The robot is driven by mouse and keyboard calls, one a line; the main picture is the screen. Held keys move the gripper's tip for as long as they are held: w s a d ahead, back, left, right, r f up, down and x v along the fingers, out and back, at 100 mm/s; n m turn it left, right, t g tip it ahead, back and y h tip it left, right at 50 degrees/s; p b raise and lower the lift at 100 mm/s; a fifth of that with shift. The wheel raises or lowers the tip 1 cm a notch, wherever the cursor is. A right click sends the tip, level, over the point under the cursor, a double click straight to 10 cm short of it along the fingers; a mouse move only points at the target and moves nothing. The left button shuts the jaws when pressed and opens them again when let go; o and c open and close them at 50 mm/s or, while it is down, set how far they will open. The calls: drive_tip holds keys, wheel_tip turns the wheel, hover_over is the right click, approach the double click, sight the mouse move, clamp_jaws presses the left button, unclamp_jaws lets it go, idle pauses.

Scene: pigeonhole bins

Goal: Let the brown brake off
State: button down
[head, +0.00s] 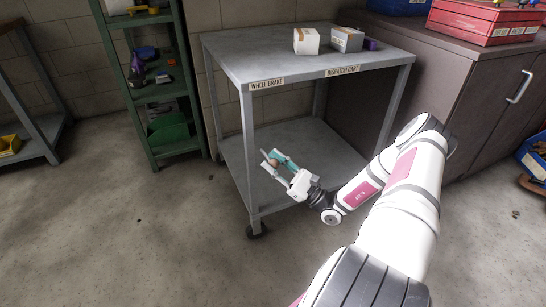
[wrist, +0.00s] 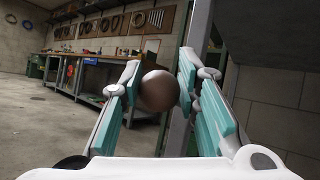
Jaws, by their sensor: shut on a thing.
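The brown brake shows as a round brown knob (wrist: 158,91) between the teal finger pads in the wrist view. It is small and partly covered by the fingers in the head view (head: 273,162). My gripper (head: 278,163) is shut on this knob, near the cart's front left leg and above its lower shelf. The gripper's fingers also show in the wrist view (wrist: 160,95). The grey cart (head: 250,66) carries a "WHEEL BRAKE" label (head: 267,84) above that leg and a "DISPATCH CART" label (head: 342,71). The brake's lower linkage is hidden.
Two small boxes (head: 306,42) (head: 346,40) and a purple item stand on the cart top. A green shelf rack (head: 130,75) is at the left, a dark cabinet (head: 450,85) at the right. A caster (head: 257,230) is under the cart's front left leg. The floor in front is clear.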

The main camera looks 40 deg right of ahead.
drive_tip(key=shift+s+a+f, duration=0.1)
drive_tip(key=shift+s+f, duration=0.05)
drive_tip(key=shift+f, duration=0.7)
drive_tip(key=c, duration=1.2)
unclamp_jaws()
drive_tip(key=shift+s, duration=0.1)
drive_tip(key=v, duration=1.1)
drive_tip(key=shift+s+d+f, duration=0.2)
drive_tip(key=shift+s, duration=0.1)
drive_tip(key=shift+c, duration=0.4)
